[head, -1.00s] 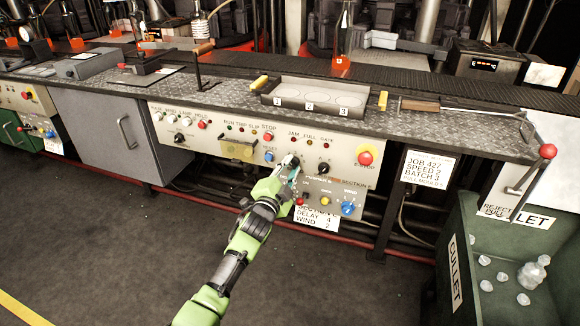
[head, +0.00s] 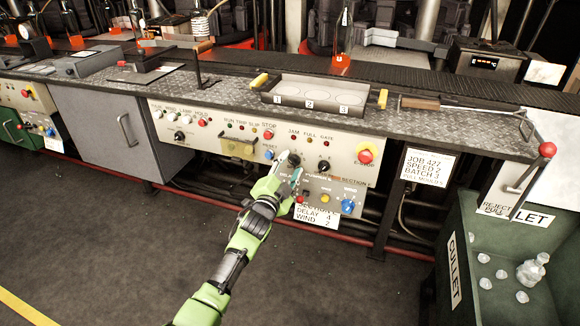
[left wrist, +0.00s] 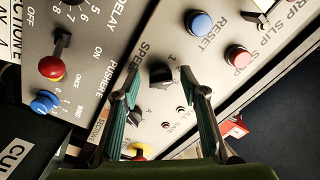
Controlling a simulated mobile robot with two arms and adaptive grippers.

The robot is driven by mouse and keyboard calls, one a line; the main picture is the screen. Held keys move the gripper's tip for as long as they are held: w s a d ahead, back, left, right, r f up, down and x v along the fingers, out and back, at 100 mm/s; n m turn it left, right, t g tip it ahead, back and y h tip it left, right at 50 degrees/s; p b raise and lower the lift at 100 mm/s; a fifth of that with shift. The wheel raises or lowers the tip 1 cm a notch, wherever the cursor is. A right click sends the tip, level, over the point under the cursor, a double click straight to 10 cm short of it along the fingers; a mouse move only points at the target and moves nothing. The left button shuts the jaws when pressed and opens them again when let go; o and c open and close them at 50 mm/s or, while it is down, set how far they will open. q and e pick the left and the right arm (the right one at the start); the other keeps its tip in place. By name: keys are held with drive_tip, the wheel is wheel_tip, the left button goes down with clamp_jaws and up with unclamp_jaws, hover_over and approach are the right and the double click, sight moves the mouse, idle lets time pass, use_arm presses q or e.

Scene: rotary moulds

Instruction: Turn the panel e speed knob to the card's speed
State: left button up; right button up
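The black speed knob (head: 294,159) is on the light panel with the "SECTION E" lettering. In the left wrist view the knob (left wrist: 160,72) sits beside the word SPEED and a digit 1; its exact setting is hard to read. My left gripper (head: 292,177) is just in front of and below the knob. In the left wrist view its two teal fingers (left wrist: 159,78) stand apart, one on each side of the knob, with visible gaps. The job card (head: 427,164) reads JOB 427, SPEED 2, BATCH 3. My right gripper is not in view.
Below are a red-tipped lever (left wrist: 62,56), a yellow button (head: 325,198) and a blue wind knob (head: 347,206). A blue reset button (left wrist: 199,24) is nearby. A green cullet bin (head: 477,232) stands right.

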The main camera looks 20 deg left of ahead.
use_arm(q)
drive_tip(key=shift+s, duration=0.2)
drive_tip(key=s, duration=1.1)
drive_tip(key=shift+s+a, duration=0.2)
drive_tip(key=shift+s, duration=0.1)
